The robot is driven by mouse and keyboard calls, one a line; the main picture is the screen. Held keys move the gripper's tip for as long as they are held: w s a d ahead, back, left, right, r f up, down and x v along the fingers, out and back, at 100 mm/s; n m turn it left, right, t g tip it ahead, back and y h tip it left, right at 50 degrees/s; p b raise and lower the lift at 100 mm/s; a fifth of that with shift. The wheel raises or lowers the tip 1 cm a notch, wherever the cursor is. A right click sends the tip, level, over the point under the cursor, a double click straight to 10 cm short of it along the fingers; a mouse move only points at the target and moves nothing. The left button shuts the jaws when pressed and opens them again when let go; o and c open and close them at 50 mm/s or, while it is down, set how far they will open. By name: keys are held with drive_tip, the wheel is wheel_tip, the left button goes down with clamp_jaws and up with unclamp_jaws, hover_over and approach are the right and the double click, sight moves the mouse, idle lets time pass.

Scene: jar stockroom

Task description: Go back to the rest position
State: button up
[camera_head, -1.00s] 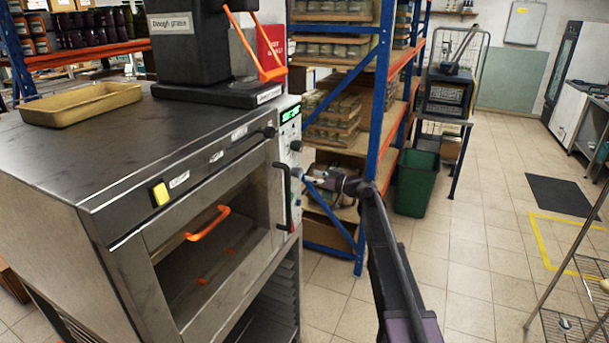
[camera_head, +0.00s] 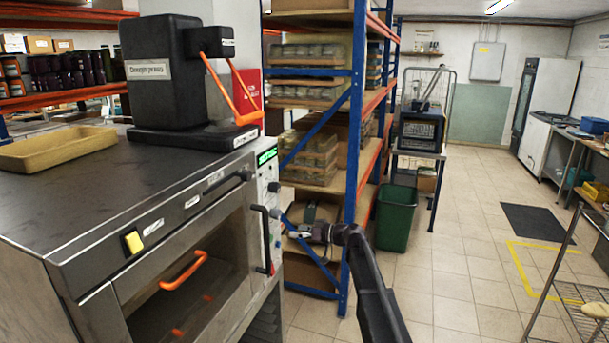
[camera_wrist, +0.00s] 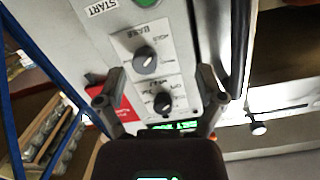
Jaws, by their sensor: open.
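My gripper (camera_head: 287,224) is at the right end of the steel oven (camera_head: 185,230), close to its control panel (camera_head: 268,195). In the wrist view its two fingers (camera_wrist: 161,84) are spread apart with nothing held between them. Behind them are two black knobs (camera_wrist: 153,80) and a green-lit display (camera_wrist: 175,125) on the panel. Part of a green button (camera_wrist: 147,3) beside a START label shows at the top. Whether a fingertip touches the panel cannot be told.
A dough press (camera_head: 160,85) and a tan tray (camera_head: 55,148) stand on the oven. A blue-framed shelf (camera_head: 355,130) with jars is just behind my gripper. A green bin (camera_head: 396,218) stands beyond. The tiled floor (camera_head: 455,270) to the right is largely clear.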

drive_tip(key=s+d+f+m+g+h, duration=0.2)
drive_tip(key=s+d+f+h, duration=0.3)
drive_tip(key=s, duration=0.6)
drive_tip(key=s+d+f+m+g+h, duration=0.1)
drive_tip(key=s+d+f+m+h, duration=0.4)
drive_tip(key=s+d, duration=0.3)
drive_tip(key=s+d+f+m+g+h, duration=0.2)
drive_tip(key=s+d+f+m+h, duration=0.2)
drive_tip(key=s, duration=1.2)
wheel_tip(320, 180, down, 2)
drive_tip(key=d+h, duration=0.1)
drive_tip(key=d, duration=0.1)
drive_tip(key=shift+s+d+f+g+h, duration=0.15)
drive_tip(key=shift+d+g+h, duration=0.15)
drive_tip(key=shift+d, duration=0.05)
drive_tip(key=shift+a, duration=0.1)
